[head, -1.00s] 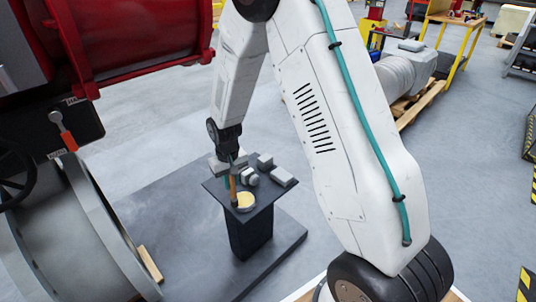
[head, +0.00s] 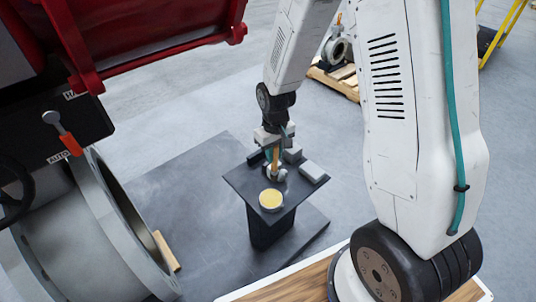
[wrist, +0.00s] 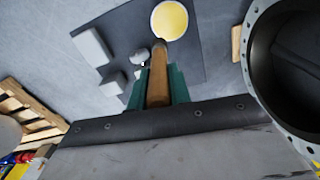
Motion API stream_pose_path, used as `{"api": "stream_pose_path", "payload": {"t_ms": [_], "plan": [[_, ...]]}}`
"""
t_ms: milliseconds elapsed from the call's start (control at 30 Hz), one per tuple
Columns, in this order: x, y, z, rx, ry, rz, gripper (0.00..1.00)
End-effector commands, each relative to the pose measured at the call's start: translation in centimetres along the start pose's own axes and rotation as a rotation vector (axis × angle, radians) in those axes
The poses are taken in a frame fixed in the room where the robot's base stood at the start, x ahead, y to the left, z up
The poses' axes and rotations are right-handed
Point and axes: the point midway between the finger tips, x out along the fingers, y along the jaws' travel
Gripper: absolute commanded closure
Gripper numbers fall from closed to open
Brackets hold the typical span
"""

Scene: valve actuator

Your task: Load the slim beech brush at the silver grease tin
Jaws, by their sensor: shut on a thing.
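The silver grease tin (head: 271,200), round with yellow grease inside, stands open near the front corner of a small dark stand. It also shows at the top of the wrist view (wrist: 170,19). My gripper (head: 275,150) is shut on the slim beech brush (head: 276,156), above the stand and behind the tin. In the wrist view the brown wooden brush (wrist: 158,78) sits between the green fingers (wrist: 158,88), its far end pointing at the tin's near rim. The brush's bristles are too small to make out, and I cannot tell whether they carry grease.
The dark stand top (head: 243,180) also bears pale grey blocks (head: 312,171) and small rounded pieces (head: 277,173) close to the brush. A large grey flanged pipe (head: 75,235) and red actuator (head: 150,30) stand at left. The floor between is mostly clear.

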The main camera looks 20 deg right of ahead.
Motion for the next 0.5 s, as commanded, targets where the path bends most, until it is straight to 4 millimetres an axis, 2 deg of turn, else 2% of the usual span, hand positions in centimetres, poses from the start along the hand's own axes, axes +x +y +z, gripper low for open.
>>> {"api": "stream_pose_path", "payload": {"t_ms": [67, 167, 500], "plan": [[-0.3, -1.8, 1.4, -0.059, 0.0, 0.0, 1.0], [-0.2, -3.1, 1.9, -0.101, 0.0, 0.0, 1.0], [3.1, -3.8, 1.9, -0.113, -0.003, 0.0, 1.0]]}}
